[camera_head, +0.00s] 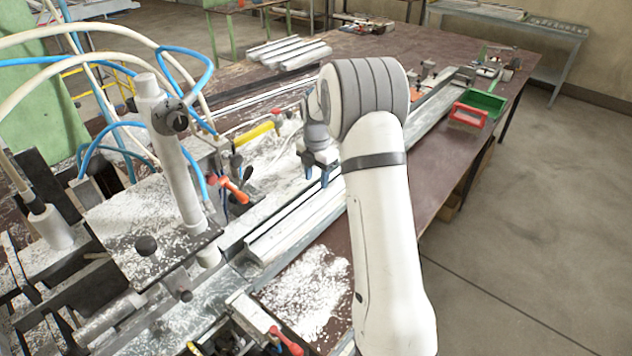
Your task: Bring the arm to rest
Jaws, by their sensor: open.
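My white arm with a grey joint cover reaches over the bench from the lower right. My gripper (323,176) hangs to the left of the arm's elbow, above the metal profiles (290,222) on the bench. Its two dark blue-tipped fingers point down and stand apart, with nothing seen between them. The gap between fingertips and profiles is hard to judge. My arm hides part of the bench and of the profiles behind it.
A clamping machine with hoses and a post (175,160) fills the left. A green bin (483,102) and a red bin (467,116) sit at the bench's right edge. More profiles (290,52) lie at the back. White chips (308,290) cover the bench front. The right floor is clear.

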